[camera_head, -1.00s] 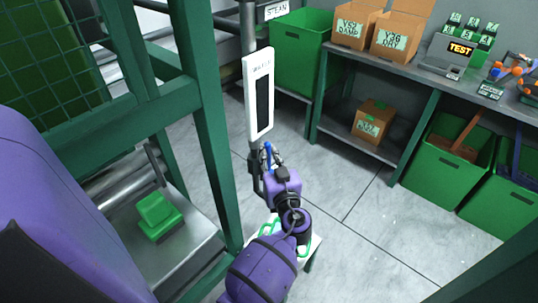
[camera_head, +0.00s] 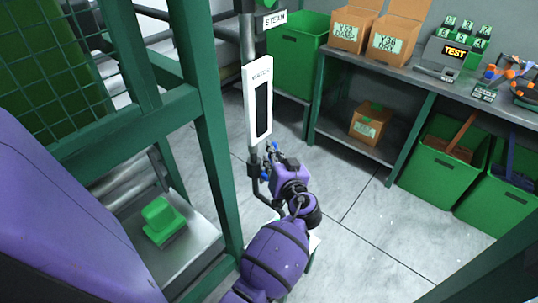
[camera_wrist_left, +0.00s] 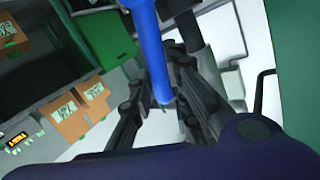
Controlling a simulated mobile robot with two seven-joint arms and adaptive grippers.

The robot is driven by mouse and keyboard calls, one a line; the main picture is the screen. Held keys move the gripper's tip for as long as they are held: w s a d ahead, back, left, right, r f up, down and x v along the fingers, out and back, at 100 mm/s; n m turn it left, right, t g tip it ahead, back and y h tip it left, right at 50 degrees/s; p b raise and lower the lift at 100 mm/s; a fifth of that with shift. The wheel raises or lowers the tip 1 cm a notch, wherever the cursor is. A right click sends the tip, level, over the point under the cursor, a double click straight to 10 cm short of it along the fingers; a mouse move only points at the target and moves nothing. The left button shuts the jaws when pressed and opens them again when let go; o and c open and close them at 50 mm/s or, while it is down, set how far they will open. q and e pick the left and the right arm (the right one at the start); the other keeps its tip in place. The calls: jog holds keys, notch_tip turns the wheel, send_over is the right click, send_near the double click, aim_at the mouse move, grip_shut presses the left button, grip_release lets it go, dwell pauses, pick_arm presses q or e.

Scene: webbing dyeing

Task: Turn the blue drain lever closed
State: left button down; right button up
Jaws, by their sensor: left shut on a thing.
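The blue drain lever (camera_head: 267,168) shows only in small part in the head view, on the dark pipe below the white water panel (camera_head: 258,98). In the left wrist view the blue lever (camera_wrist_left: 152,55) reaches down from the top edge to between the fingers. My left gripper (camera_head: 271,157) is at the lever, low on the pipe; in the left wrist view its two dark fingers (camera_wrist_left: 165,108) stand on either side of the lever's end, shut on it. The fingers partly hide the lever in the head view. My right gripper is not in view.
A green frame post (camera_head: 212,140) stands left of the pipe. A bench (camera_head: 405,90) with boxes and a test device is at the back right, with green bins (camera_head: 437,178) beside it. The grey floor (camera_head: 345,200) between is clear.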

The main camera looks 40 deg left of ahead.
pick_arm(q)
jog(key=w+f+m+g+h+b, duration=0.1)
jog(key=w+f+m+g+b, duration=0.1)
jog(key=w+f+m+g, duration=0.5)
jog(key=shift+d+f+m+g+h, duration=0.35)
jog(key=shift+f+m+g, duration=0.3)
jog(key=shift+m+g, duration=0.2)
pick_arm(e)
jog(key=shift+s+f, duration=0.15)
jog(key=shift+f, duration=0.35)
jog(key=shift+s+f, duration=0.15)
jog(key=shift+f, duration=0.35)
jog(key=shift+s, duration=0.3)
pick_arm(q)
jog(key=c, duration=1.7)
grip_release()
jog(key=shift+c, duration=0.2)
jog(key=shift+o, duration=0.4)
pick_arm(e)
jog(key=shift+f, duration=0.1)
